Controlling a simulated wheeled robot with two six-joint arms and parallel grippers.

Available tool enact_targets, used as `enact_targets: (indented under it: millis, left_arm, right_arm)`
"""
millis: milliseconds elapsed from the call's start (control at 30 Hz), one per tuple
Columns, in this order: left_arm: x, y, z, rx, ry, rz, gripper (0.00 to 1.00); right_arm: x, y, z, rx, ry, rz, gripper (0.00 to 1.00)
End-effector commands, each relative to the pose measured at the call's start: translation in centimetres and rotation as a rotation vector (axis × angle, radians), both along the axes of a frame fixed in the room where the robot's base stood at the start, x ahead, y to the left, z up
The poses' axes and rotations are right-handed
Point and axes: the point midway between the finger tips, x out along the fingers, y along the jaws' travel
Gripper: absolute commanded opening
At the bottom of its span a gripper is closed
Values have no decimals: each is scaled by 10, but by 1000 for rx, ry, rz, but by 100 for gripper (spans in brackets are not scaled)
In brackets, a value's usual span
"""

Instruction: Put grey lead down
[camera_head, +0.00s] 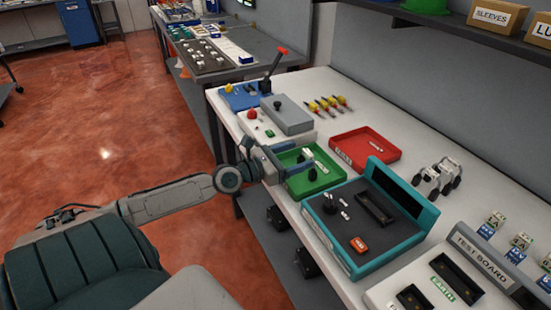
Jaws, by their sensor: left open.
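My left gripper (298,165) reaches in from the left and is open over the green tray (325,182), low near its left part. A small pale piece (307,154) and a small dark green piece (312,174) show at the fingertips; I cannot tell whether either is the grey lead or touches the fingers. I cannot make out the grey lead with certainty. My right gripper is out of view.
A teal-framed dark tray (330,240) with small parts stands right of the green tray. A red tray (350,154), a grey box with a knob (288,116), a blue lever stand (240,98) and a test board (484,250) share the white bench.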

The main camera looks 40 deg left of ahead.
Motion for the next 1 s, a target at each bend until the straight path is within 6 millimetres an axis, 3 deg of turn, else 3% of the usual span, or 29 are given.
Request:
enact_targets:
  millis: [133, 567, 1000]
  left_arm:
    - [-13, 3, -4, 3, 6, -4, 73]
    - [-33, 11, -2, 3, 4, -3, 73]
    - [-54, 19, 1, 0, 4, -1, 73]
  right_arm:
    - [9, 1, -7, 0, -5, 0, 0]
    - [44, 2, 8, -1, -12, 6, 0]
    - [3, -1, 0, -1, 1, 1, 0]
